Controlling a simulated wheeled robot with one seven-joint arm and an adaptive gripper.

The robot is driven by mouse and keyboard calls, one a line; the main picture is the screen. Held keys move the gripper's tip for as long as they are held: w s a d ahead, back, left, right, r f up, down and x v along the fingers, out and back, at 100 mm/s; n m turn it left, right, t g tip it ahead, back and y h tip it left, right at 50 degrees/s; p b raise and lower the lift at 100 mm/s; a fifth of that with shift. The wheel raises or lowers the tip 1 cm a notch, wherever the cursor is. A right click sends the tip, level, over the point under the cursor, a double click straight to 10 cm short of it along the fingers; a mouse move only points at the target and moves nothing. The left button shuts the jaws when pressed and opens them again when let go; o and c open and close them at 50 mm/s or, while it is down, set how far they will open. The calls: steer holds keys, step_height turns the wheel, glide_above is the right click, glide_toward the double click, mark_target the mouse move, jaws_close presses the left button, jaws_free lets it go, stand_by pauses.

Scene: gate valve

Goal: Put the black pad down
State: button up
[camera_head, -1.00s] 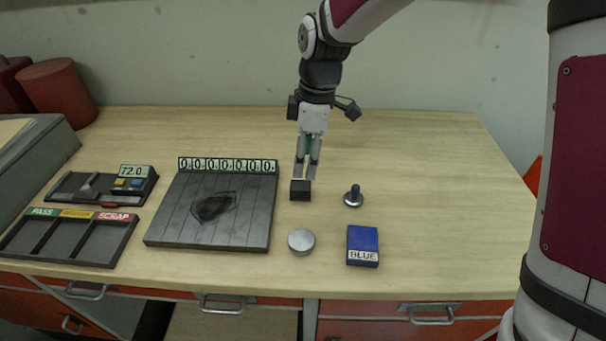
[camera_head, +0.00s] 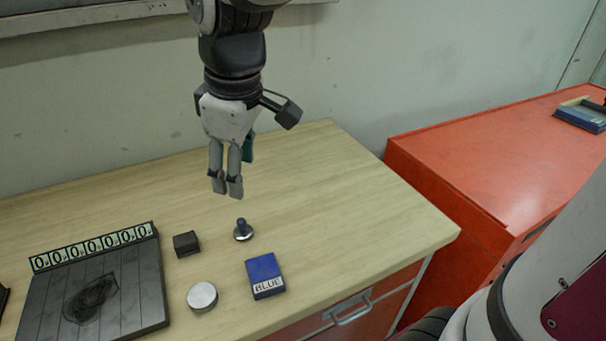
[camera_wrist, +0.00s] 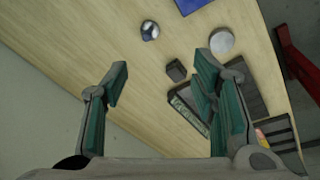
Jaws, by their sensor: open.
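The black pad, a small dark block (camera_head: 186,244), rests on the wooden table just right of the dark slatted board. It also shows in the wrist view (camera_wrist: 175,70), between and beyond the fingers. My gripper (camera_head: 226,188) is open and empty. It hangs above the table, behind and to the right of the pad, apart from it. In the wrist view my two green-lined fingers (camera_wrist: 160,82) are spread wide with nothing between them.
The slatted board (camera_head: 140,290) with a number strip is at left. A silver disc (camera_head: 202,296), a blue box marked BLUE (camera_head: 265,276) and a small knobbed piece (camera_head: 242,231) stand near the pad. An orange cabinet (camera_head: 480,160) is at right. The table's back right is clear.

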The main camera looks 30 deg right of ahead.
steer(key=s+d+m+t, duration=0.1)
steer(key=s+d+m, duration=0.3)
steer(key=s, duration=0.3)
steer(key=s+d+r+m+t, duration=0.1)
steer(key=s+d+m, duration=0.3)
steer(key=s, duration=0.3)
steer(key=shift+s+r+m, duration=0.15)
steer(key=shift+r+m, duration=0.05)
steer(key=shift+m, duration=0.7)
steer(key=shift+o, duration=0.4)
